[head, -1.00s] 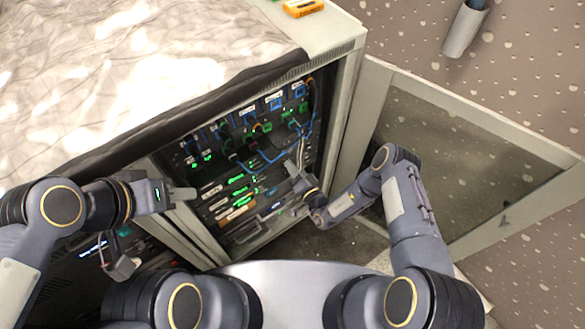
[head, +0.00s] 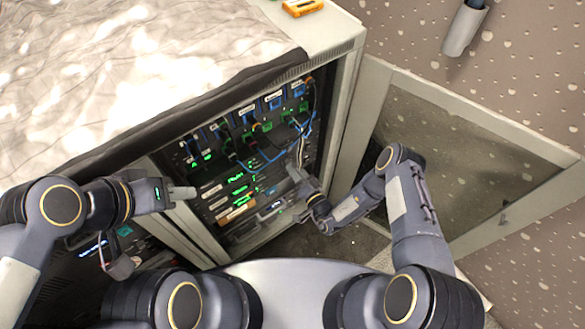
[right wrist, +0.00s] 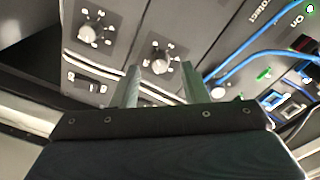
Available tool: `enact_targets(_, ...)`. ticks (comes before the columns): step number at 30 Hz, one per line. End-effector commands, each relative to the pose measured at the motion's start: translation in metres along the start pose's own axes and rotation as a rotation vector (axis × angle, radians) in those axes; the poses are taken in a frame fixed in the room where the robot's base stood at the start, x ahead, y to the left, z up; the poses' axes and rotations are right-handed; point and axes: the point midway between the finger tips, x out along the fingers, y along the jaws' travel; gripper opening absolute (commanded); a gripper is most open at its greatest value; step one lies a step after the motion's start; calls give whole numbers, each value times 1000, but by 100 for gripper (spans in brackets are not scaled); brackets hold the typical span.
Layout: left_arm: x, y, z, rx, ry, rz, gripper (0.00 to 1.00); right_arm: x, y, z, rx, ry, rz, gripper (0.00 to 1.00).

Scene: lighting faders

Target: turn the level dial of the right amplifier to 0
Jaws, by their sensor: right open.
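In the right wrist view, a round silver dial (right wrist: 160,62) on a dark panel shows between the two fingertips of my right gripper (right wrist: 160,72). The fingers are open, one on each side of it; I cannot tell whether they touch it. A second dial (right wrist: 91,33) is to the upper left. Scale marks surround both dials, but their settings are too small to read. In the head view my right gripper (head: 297,172) is at the right part of the rack front and hides what is behind it. My left gripper (head: 180,193) is near the rack's left edge, its jaw opening unclear.
The equipment rack (head: 345,60) has lit units and blue cables, which in the right wrist view (right wrist: 240,55) run right of the dials. Its glass door (head: 470,150) stands open on the right. A crumpled sheet (head: 120,70) and an orange item (head: 302,7) lie on top.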

Motion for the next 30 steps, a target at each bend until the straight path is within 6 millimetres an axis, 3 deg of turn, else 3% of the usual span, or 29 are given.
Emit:
enact_targets(6, -1, 0, 0, 0, 0, 0, 36, -38, 1, 0, 1, 0, 3, 40)
enact_targets(10, -1, 0, -1, 0, 0, 0, 36, -51, 0, 0, 0, -1, 1, 40)
enact_targets(30, -1, 1, -1, 0, 0, 0, 36, -53, -2, -3, 1, -3, -8, 40)
